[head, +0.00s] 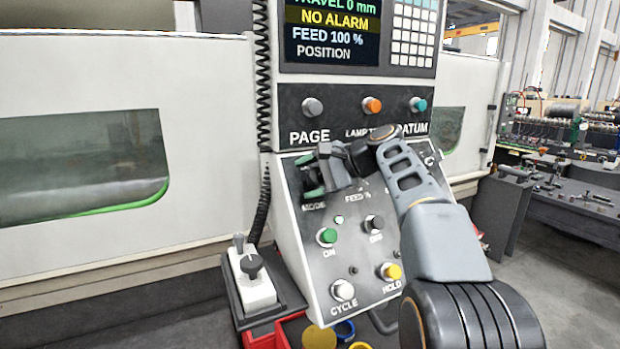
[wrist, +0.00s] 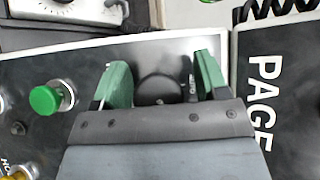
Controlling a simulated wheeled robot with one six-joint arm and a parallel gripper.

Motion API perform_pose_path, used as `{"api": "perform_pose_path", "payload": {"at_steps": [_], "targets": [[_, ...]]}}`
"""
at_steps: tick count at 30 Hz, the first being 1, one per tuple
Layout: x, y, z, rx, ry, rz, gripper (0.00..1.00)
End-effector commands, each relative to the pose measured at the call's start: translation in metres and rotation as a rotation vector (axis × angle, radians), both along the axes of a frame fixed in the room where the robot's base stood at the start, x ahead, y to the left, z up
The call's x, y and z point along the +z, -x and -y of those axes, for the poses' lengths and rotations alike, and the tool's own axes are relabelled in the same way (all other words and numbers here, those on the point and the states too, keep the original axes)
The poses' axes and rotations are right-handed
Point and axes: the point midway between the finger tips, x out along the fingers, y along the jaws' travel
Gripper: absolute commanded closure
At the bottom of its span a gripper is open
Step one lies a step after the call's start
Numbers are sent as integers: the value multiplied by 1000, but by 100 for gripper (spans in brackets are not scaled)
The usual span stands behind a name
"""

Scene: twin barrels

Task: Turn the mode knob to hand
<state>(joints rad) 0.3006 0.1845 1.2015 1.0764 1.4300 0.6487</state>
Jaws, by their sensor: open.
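My gripper (head: 311,175) is at the upper left of the sloped control panel, just above the MODE label, with its green finger pads spread. In the wrist view my gripper (wrist: 163,85) is open, one finger on each side of a round black knob (wrist: 160,88). This is the mode knob by its place. Gaps show between the knob and both fingers. The gripper's body hides the near part of the knob, and its pointer setting cannot be read.
Below are a green ON button (head: 327,236), a black OFF button (head: 374,223), a white CYCLE button (head: 343,290) and a yellow HOLD button (head: 391,271). A coiled cable (head: 262,70) hangs beside the display (head: 331,33).

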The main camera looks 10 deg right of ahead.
Motion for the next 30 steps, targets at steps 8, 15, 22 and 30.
{"api": "perform_pose_path", "payload": {"at_steps": [8, 15, 22, 30], "targets": [[4, 6, 11, -3, 0, -2, 33], [24, 28, 47, -5, 2, 0, 33], [45, 48, 81, -5, 0, 0, 33], [58, 62, 102, -1, 0, -1, 33]]}}
